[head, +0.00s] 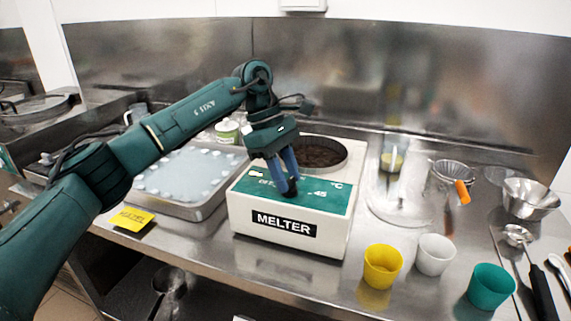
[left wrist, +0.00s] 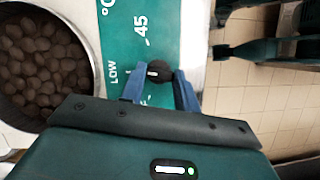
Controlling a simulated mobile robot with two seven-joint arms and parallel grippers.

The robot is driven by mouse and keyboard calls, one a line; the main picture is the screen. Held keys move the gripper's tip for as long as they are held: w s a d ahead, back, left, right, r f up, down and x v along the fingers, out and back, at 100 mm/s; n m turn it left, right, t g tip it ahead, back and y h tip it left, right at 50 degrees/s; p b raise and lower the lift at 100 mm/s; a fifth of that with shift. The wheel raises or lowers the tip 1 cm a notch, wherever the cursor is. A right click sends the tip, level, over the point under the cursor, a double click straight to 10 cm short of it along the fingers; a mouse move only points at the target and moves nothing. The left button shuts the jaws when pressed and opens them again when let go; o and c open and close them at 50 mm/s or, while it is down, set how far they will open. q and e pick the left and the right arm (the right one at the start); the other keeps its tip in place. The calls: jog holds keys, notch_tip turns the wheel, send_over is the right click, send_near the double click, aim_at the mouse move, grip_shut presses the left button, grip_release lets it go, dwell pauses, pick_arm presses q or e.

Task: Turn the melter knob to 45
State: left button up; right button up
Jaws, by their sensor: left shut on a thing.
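The melter (head: 285,245) is a white box with a green top panel on the steel counter. Its round pot holds dark brown pieces, which also show in the left wrist view. My left gripper (head: 289,191) reaches down to the panel from above. In the left wrist view its two blue fingers are shut around the black knob (left wrist: 159,71), one on each side. The knob's white mark lies on its left in that view, towards the LOW print. The 45 print is above the knob there. The OFF print is partly hidden by a finger. My right gripper is out of view.
A metal tray with a pale sheet and small pieces (head: 185,178) stands left of the melter. Yellow (head: 383,266), white (head: 435,255) and teal (head: 491,287) cups stand to the right. A yellow label (head: 130,219) lies near the counter's front edge.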

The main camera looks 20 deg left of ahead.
pick_arm(q)
jog(key=m+g+p, duration=0.1)
jog(key=m, duration=0.1)
jog(key=m+y+p, duration=0.1)
jog(key=m, duration=0.2)
jog(key=shift+w+d+r+m+g, duration=0.2)
jog(key=shift+m+g, duration=0.1)
jog(key=shift+g, duration=0.1)
jog(key=shift+m+y+p, duration=0.3)
jog(key=shift+m, duration=0.5)
jog(key=m+g+y, duration=0.1)
jog(key=m, duration=0.1)
jog(key=shift+f+m+p, duration=0.1)
jog(key=shift+m+p, duration=0.25)
jog(key=shift+m, duration=0.05)
jog(key=shift+w+m, duration=0.1)
jog(key=shift+m, duration=0.5)
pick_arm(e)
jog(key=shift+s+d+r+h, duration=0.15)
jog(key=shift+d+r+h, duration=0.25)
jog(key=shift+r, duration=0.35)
pick_arm(q)
jog(key=shift+d+y, duration=0.1)
jog(key=shift+y, duration=0.2)
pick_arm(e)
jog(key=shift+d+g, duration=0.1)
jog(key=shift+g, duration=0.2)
